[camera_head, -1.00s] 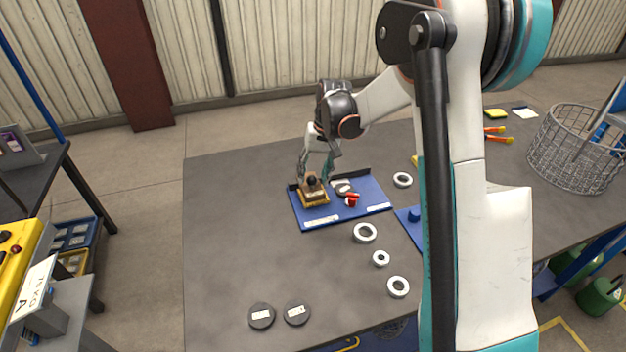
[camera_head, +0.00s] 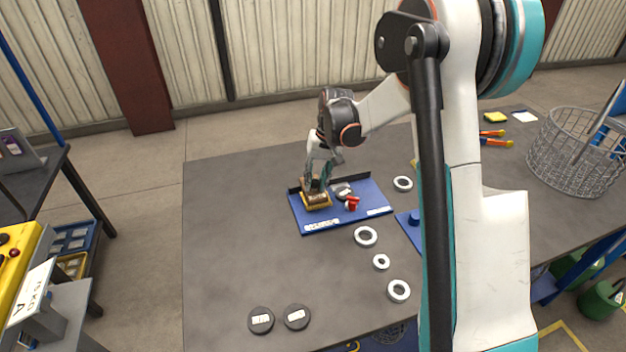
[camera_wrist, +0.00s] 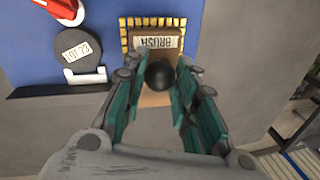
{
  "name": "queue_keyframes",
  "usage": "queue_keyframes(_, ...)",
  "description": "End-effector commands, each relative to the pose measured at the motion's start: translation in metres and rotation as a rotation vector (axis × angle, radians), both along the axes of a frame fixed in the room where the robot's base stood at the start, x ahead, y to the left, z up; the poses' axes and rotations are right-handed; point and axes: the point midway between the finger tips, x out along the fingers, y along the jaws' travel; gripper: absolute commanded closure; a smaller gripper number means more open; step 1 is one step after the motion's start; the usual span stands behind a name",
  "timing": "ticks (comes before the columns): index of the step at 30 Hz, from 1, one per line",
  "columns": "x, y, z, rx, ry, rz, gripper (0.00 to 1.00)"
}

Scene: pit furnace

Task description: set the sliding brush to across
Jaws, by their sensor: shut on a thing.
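The sliding brush (camera_head: 317,200) is a wooden block with yellow bristle edges, at the left end of a blue board (camera_head: 335,214). In the wrist view its BRUSH label (camera_wrist: 156,42) faces up, upside down, with a black ball knob (camera_wrist: 159,75) nearer my gripper. My gripper (camera_head: 316,184) is over the brush from above. In the wrist view my gripper (camera_wrist: 158,88) has its teal fingers on both sides of the knob, shut on it. The fingers hide part of the brush in the head view.
A dark disc (camera_wrist: 80,47) marked LOT 22 and a red part (camera_head: 352,203) are right of the brush on the board. A black strip (camera_head: 357,176) edges its back. Pale rings (camera_head: 366,236) lie to the right; two labelled discs (camera_head: 261,320) lie in front. The table's left side is clear.

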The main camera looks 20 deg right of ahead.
Motion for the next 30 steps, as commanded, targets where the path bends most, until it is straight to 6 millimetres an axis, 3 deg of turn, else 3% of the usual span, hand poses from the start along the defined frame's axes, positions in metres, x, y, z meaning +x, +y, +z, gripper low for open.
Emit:
queue_keyframes(12,-0.001,-0.095,0.0,-0.001,0.001,-0.007,1.0)
queue_keyframes(18,0.0,-0.13,0.0,-0.001,0.0,-0.004,1.0)
queue_keyframes(24,0.0,-0.145,0.0,-0.001,-0.001,-0.001,1.0)
queue_keyframes(30,0.0,-0.147,0.0,-0.001,0.0,-0.001,1.0)
